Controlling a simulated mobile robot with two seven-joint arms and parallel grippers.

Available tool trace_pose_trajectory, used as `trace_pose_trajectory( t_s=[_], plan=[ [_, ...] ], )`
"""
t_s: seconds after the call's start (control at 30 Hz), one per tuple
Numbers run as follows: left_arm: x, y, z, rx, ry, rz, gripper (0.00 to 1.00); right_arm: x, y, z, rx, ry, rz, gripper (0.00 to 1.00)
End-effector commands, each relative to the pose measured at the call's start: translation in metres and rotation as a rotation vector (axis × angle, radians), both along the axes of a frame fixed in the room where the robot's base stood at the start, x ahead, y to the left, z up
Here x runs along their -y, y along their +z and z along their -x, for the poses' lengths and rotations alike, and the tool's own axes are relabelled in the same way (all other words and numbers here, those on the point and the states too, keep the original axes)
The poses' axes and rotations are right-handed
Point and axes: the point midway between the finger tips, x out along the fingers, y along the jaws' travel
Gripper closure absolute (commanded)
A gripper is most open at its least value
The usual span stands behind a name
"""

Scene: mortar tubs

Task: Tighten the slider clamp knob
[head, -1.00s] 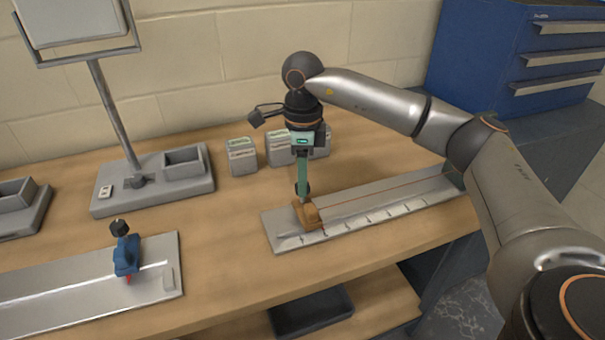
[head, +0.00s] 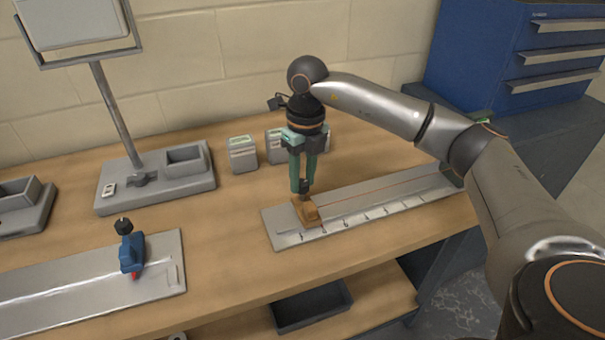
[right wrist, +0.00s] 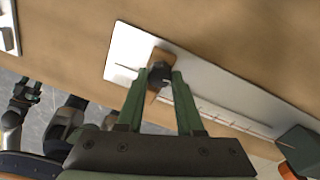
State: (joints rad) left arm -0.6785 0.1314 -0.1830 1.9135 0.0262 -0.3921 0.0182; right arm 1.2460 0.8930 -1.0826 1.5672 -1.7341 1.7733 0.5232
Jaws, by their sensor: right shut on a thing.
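An orange-brown slider (head: 308,213) sits near the left end of a pale rail with a printed scale (head: 385,208). Its small dark knob (head: 304,186) stands on top. My right gripper (head: 303,188) points down from above and is shut on this knob. In the right wrist view the dark knob (right wrist: 160,73) is between the green fingertips (right wrist: 160,80), above the slider (right wrist: 157,57). A blue slider (head: 131,254) with a black knob (head: 123,226) sits on another rail at the left. My left gripper (right wrist: 26,92) shows small at the left of the right wrist view.
A grey stand (head: 155,190) with a tilted panel and a small tray is at the back left. Several small grey boxes (head: 242,154) stand behind the gripper. A blue drawer cabinet (head: 490,60) is at the back right. Bare bench lies between the rails.

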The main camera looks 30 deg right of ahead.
Motion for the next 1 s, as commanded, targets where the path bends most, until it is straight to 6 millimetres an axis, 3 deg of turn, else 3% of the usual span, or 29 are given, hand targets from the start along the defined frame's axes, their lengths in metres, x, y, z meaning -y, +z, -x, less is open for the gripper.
trace_pose_trajectory(
  t_s=[0.3,0.8,0.83,1.0],
  plan=[
    [0.0003,0.0025,0.0006,-0.002,0.001,0.0,0.5,0.0004,0.0014,-0.0005,0.003,-0.112,-0.001,1.0],
    [0.0006,0.0026,0.0009,-0.003,0.0,0.001,0.5,0.0004,0.0014,-0.0009,0.006,-0.129,-0.001,1.0],
    [0.0006,0.0026,0.0009,-0.003,0.0,0.001,0.5,0.0004,0.0014,-0.0009,0.006,-0.129,-0.001,0.63],
    [0.0007,0.0027,0.0008,-0.003,0.0,0.001,0.5,0.0004,0.001,-0.0006,0.004,-0.128,0.0,0.44]
  ],
)
